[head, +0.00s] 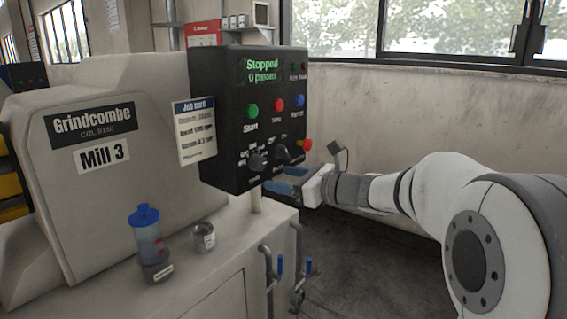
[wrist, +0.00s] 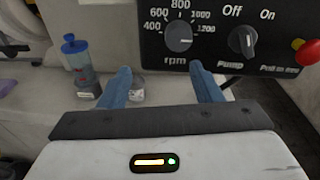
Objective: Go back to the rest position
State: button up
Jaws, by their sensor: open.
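My gripper (wrist: 160,78) is open and empty. Its two blue fingers point toward the lower part of the black control box (head: 222,110). In the head view my gripper (head: 285,186) is at the box's lower right, partly hidden by it. In the wrist view the rpm knob (wrist: 179,38) is above and between the fingertips, and the pump knob (wrist: 243,41) is to the right. I see no contact with either knob. The box's display (head: 262,70) reads "Stopped" in green, with 0 passes below.
A red push button (wrist: 307,53) sticks out at the box's right. A blue-lidded bottle (head: 148,236) and a small can (head: 203,237) stand on the mill's ledge. Blue-handled valves (head: 280,265) are below the box. Floor right of the mill looks clear.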

jog(key=s+n+g+h+p, duration=0.3)
jog(key=s+n+g+p, duration=0.15)
jog(key=s+n, duration=0.5)
jog(key=s+d+f+n+g+h+p, duration=0.1)
jog(key=s+d+n+h+p, duration=0.4)
jog(key=s, duration=0.4)
jog(key=s+d+f+n+g+h+p, duration=0.1)
jog(key=s+d+f+n+h+p, duration=0.1)
jog(key=s+d+n+h+p, duration=0.3)
jog(key=s+d+n, duration=0.3)
jog(key=s+n, duration=0.1)
jog(key=s, duration=0.1)
jog(key=shift+d+h+p, duration=0.25)
jog(key=shift+h+p, duration=0.05)
jog(key=shift+h, duration=0.1)
